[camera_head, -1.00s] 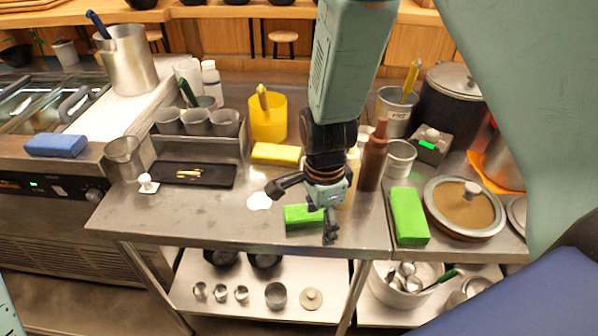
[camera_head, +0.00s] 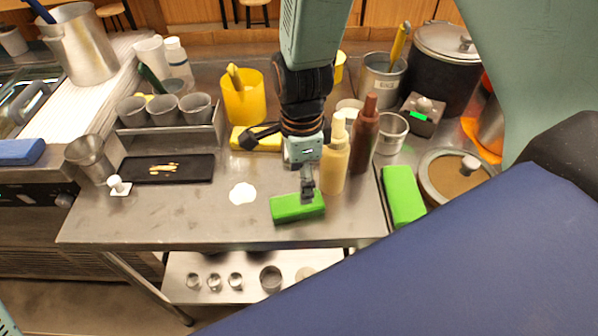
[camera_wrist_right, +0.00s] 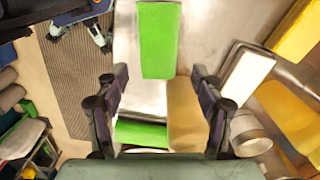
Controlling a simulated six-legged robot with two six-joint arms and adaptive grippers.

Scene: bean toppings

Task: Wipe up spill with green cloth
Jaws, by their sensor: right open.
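A white spill (camera_head: 242,193) lies on the steel table. A green block-like cloth (camera_head: 298,208) lies flat to its right near the table's front edge. A second green block (camera_head: 403,195) lies further right. My right gripper (camera_head: 278,166) is open and empty above the table, with one finger spread left and the other pointing down, overlapping the nearer cloth in the picture. Contact cannot be told. In the right wrist view, the open fingers (camera_wrist_right: 160,88) frame one green block (camera_wrist_right: 142,134) low between them and another (camera_wrist_right: 158,40) beyond. My left gripper is not in view.
A cream bottle (camera_head: 334,160) and a brown bottle (camera_head: 364,138) stand close right of my right gripper. A yellow sponge (camera_head: 262,140) lies behind it. A black tray (camera_head: 168,169) is left of the spill.

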